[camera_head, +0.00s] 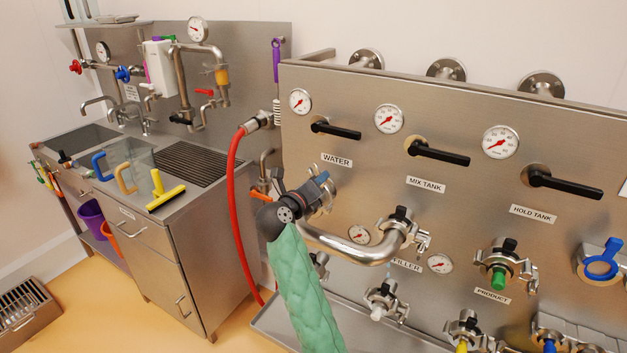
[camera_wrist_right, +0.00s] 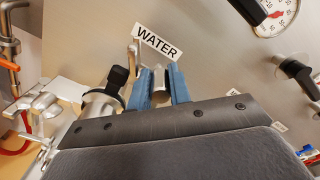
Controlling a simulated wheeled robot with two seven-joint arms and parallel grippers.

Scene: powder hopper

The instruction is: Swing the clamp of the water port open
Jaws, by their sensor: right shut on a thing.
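My right gripper (camera_head: 321,180) reaches up to the water port, below the WATER label (camera_head: 336,160). In the right wrist view its two blue fingers (camera_wrist_right: 159,80) are shut on a small metal part of the water port's clamp (camera_wrist_right: 159,96). The clamp's black knob (camera_wrist_right: 118,77) stands just left of the fingers. In the head view the gripper hides most of the clamp, so I cannot tell whether it is closed or swung open. A bent steel pipe (camera_head: 352,250) runs from this port to another clamped port (camera_head: 399,228) on the right. My left gripper is not in view.
The steel panel (camera_head: 460,125) carries black lever handles (camera_head: 336,130), round gauges (camera_head: 388,118) and several more clamped ports. A red hose (camera_head: 232,190) hangs left of my right arm. A sink counter (camera_head: 150,195) with tools stands further left.

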